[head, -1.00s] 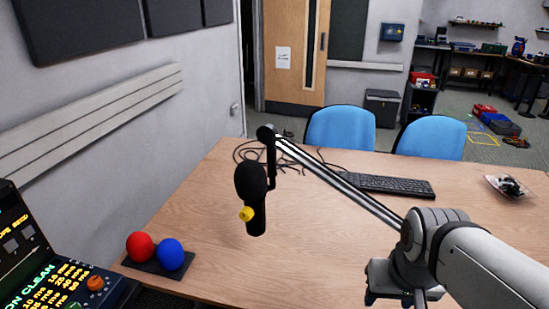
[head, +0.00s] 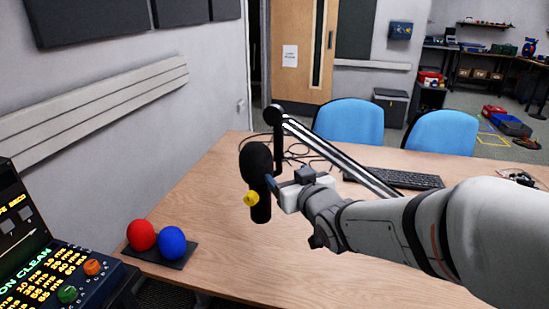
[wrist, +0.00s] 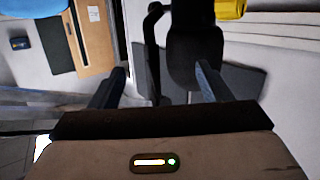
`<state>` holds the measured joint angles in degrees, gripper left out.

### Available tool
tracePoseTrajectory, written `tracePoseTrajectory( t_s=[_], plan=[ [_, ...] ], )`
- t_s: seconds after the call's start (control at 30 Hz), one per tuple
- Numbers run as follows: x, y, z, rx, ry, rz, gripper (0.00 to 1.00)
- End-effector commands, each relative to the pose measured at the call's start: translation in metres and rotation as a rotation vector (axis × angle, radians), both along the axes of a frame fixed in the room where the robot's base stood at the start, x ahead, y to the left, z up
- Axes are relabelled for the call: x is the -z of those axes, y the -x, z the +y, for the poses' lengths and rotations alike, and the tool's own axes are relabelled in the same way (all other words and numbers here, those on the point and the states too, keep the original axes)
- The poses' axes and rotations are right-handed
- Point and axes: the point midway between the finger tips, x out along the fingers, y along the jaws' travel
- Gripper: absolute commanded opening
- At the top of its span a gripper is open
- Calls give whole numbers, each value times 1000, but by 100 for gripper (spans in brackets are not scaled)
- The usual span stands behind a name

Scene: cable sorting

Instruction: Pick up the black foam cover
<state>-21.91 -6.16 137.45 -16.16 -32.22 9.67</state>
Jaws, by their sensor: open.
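The black foam cover (head: 257,162) is the rounded top of a microphone held upright above the table by a boom stand (head: 330,152). A yellow knob (head: 251,198) sits on the microphone body below it. My gripper (head: 276,183) is open, just right of the microphone in the head view, at about the cover's lower edge. In the wrist view, which looks upside down, the cover (wrist: 195,62) appears ahead of my gripper (wrist: 161,68), nearer the right finger. The stand's dark arm also shows between the fingers. Whether a finger touches the cover cannot be told.
The wooden table (head: 222,232) is clear at its middle. A base with a red ball (head: 141,234) and a blue ball (head: 172,242) lies at its left edge. A keyboard (head: 405,180) and loose black cables (head: 300,150) lie toward the back.

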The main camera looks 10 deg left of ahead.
Motion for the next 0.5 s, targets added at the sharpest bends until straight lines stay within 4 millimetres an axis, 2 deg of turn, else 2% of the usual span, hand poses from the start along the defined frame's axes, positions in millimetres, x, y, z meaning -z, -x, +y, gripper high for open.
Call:
tracePoseTrajectory(
  t_s=[0.03, 0.13, 0.27, 0.5],
  plan=[
    [0, 1, 16, -42, -28, -41, 71],
    [-8, 4, 35, -98, -73, -101, 71],
    [-14, 6, 46, -131, -101, -136, 71],
    [-14, -12, 61, -134, -105, -140, 71]
  ],
)
